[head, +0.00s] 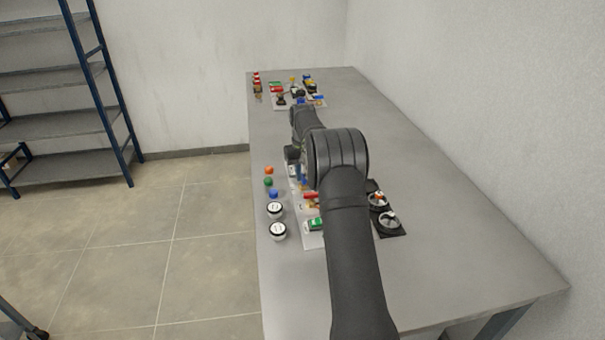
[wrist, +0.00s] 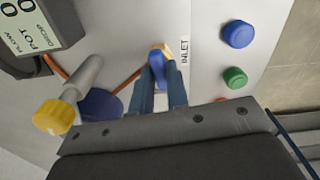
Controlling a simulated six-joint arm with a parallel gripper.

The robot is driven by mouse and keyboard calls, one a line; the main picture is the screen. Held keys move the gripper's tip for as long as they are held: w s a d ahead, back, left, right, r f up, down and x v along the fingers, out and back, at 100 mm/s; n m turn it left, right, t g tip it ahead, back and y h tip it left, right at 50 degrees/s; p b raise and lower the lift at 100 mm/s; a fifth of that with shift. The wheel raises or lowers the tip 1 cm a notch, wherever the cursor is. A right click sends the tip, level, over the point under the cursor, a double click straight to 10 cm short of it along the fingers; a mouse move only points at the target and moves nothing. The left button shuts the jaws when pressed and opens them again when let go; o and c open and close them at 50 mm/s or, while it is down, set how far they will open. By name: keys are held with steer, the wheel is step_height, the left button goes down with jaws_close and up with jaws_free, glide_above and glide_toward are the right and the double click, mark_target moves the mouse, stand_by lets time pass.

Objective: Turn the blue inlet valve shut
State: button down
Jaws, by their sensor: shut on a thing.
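The blue inlet valve (wrist: 158,68) shows in the wrist view as a narrow blue handle beside a brass-coloured body, next to the printed label INLET. My gripper (wrist: 161,84) has its two blue fingers on either side of this handle and is shut on it. The fingers hide part of the handle, so its exact angle is hard to read. In the head view my arm reaches over the panel (head: 313,241) on the table and hides most of the valve and my fingers.
A yellow knob (wrist: 52,117) on a grey stem and a dark blue round part stand close left of my fingers. A flow display (wrist: 30,28) is at upper left. Blue (wrist: 237,34) and green (wrist: 235,78) knobs lie right. Two gauges (head: 275,210) and handwheels (head: 389,222) flank the panel.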

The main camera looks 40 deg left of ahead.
steer(key=shift+m, duration=0.7)
steer(key=c, duration=1.4)
jaws_free()
step_height(320, 180, up, 17)
steer(key=shift+r, duration=0.2)
step_height(320, 180, down, 17)
steer(key=shift+f, duration=0.2)
